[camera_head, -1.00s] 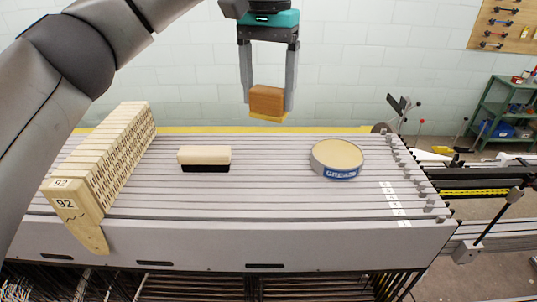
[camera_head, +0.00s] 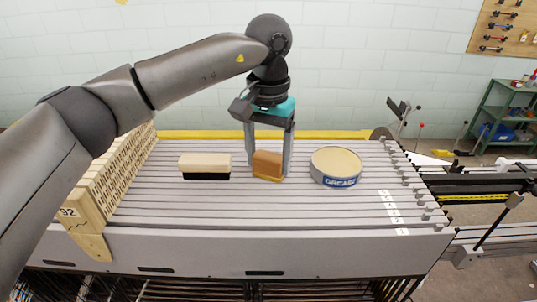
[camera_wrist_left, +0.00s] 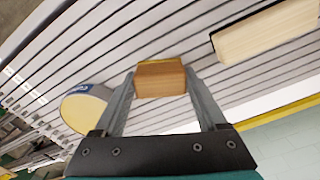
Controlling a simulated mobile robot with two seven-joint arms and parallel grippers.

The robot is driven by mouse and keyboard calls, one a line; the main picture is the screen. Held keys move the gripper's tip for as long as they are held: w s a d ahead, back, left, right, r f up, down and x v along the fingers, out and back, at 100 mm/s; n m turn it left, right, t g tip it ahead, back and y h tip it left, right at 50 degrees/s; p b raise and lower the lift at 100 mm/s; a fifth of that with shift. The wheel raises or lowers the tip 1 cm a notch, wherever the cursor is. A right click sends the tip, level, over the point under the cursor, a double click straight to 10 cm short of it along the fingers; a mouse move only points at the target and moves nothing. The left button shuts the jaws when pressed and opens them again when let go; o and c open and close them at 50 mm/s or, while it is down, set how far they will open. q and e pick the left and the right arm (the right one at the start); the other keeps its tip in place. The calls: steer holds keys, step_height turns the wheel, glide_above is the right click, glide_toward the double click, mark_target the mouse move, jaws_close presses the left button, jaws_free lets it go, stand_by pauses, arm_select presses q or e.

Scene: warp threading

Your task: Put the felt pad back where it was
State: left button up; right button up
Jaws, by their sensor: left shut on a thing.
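The felt pad (camera_head: 268,165) is a brown block with a yellowish layer along its bottom. My left gripper (camera_head: 268,170) is shut on it, one finger on each side. The pad is at the slatted grey top, between the brush and the grease tin; I cannot tell whether it touches the slats. In the left wrist view the pad (camera_wrist_left: 160,79) shows between the fingertips (camera_wrist_left: 160,88). My right gripper is not in view.
A cream brush with black bristles (camera_head: 205,166) lies left of the pad. A round grease tin (camera_head: 336,166) stands close on its right. A numbered pale wooden block row (camera_head: 105,190) stands at the left. The slats (camera_head: 260,212) in front are clear.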

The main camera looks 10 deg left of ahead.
mark_target(269, 156)
arm_select(q)
steer(key=shift+f, duration=0.1)
steer(key=o, duration=1.1)
steer(key=shift+r+b, duration=0.65)
steer(key=shift+r, duration=5.5)
